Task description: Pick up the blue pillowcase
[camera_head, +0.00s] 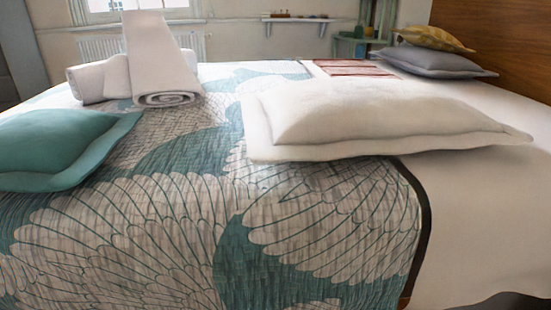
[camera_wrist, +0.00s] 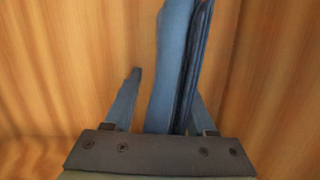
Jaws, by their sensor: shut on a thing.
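In the wrist view, my gripper (camera_wrist: 164,88) is shut on a blue cloth-like thing, taken to be the blue pillowcase (camera_wrist: 172,60). It stands up between the two fingers as a narrow strip, with a darker, layered edge on its right side. Its top end runs up to the picture's upper edge, and its lower part is hidden behind the gripper's dark body. Neither my gripper nor this held thing shows in the head view.
A wooden surface (camera_wrist: 60,70) fills the wrist view's background. In the head view, the bed (camera_head: 480,220) holds a teal pillow (camera_head: 55,142), a white pillow (camera_head: 370,115), rolled towels (camera_head: 165,75), a grey-blue pillow (camera_head: 430,60) and a yellow pillow (camera_head: 432,38). The front middle is clear.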

